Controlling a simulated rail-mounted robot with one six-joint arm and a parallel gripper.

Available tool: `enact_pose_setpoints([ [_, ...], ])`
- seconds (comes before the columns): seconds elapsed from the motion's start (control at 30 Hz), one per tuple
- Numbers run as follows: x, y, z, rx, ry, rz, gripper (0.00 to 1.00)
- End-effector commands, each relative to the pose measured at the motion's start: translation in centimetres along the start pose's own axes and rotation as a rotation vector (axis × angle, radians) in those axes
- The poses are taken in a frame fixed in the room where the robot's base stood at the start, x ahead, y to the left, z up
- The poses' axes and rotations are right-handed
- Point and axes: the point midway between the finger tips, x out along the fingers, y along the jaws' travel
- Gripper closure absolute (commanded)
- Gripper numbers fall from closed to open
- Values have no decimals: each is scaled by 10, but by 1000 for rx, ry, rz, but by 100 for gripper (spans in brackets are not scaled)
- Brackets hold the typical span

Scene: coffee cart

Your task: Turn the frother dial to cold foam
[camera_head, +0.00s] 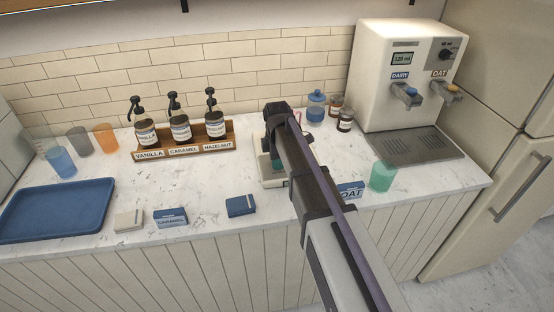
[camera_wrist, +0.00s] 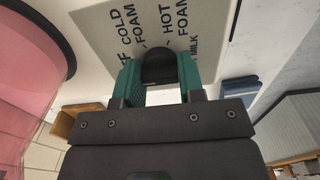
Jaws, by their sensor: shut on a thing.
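In the wrist view, the black frother dial (camera_wrist: 158,66) sits on a pale panel (camera_wrist: 95,28) printed with OFF, COLD FOAM, HOT FOAM and a partly covered MILK label. The green fingers of my gripper (camera_wrist: 158,78) are shut on the dial, one on each side. I cannot make out a pointer mark, so the dial's setting is unclear. In the head view, my arm covers most of the frother; part of its pale base (camera_head: 272,184) shows beside my gripper (camera_head: 277,163). A pink, see-through vessel (camera_wrist: 30,60) stands at the left in the wrist view.
Syrup bottles stand in a wooden rack (camera_head: 188,152) left of my arm. A blue box (camera_head: 240,206) lies in front, and an OAT box (camera_head: 350,190) and green cup (camera_head: 383,176) are at the right. A blue tray (camera_head: 55,235) and milk dispenser (camera_head: 385,65) flank the counter.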

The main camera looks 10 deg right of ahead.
Motion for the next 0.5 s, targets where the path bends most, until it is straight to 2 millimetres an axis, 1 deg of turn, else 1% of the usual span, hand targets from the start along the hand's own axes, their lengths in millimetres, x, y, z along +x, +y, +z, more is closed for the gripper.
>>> enact_pose_setpoints([
  [0.27,0,0,0,62,0,0,88],
  [0.5,0,0,0,215,0,0,88],
])
